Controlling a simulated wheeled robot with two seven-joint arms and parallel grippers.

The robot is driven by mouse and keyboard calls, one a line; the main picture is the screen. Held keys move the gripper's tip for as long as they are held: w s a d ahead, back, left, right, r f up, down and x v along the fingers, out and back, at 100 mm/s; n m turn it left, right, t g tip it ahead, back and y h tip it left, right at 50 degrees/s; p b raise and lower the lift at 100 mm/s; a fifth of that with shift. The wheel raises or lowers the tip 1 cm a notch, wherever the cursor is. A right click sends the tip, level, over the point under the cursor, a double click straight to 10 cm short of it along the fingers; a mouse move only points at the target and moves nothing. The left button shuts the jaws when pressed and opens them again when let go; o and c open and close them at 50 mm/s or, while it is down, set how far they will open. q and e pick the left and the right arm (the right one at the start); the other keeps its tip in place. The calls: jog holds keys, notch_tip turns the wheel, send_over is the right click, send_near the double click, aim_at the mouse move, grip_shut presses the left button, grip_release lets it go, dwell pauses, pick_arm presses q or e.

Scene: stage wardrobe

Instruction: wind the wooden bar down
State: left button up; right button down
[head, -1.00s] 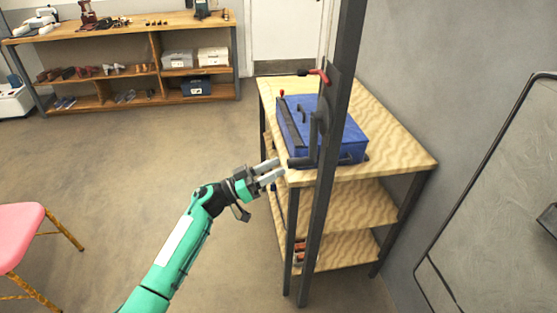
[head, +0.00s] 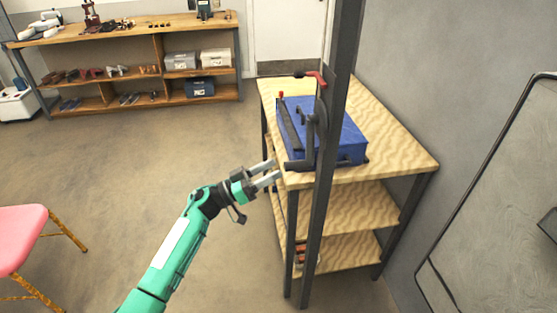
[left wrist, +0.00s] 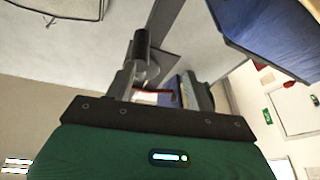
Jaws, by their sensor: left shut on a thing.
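A dark upright post (head: 326,190) carries a black crank (head: 309,140), its arm hanging down and its grip (head: 294,165) pointing left. My left gripper (head: 277,170) is at this grip, at the front left corner of the wooden table. In the left wrist view a dark cylinder (left wrist: 140,46) lies by the fingers, and my left gripper (left wrist: 165,88) is shut on the crank grip. A red-handled lever (head: 317,76) sits on the post above the crank. I cannot make out the wooden bar in either view. My right gripper is out of view.
A blue case (head: 345,137) lies on the wooden table (head: 395,143) behind the post. A pink stool (head: 22,238) stands at the lower left. A shelf unit (head: 135,34) with boxes and shoes is at the back. The floor between is clear.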

pick_arm(q)
jog(key=w+f+v, duration=0.1)
jog(key=v, duration=1.3)
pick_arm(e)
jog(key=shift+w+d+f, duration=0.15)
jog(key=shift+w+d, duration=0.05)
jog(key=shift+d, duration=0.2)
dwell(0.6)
pick_arm(q)
jog(key=shift+w+f, duration=0.1)
jog(key=shift+f, duration=0.05)
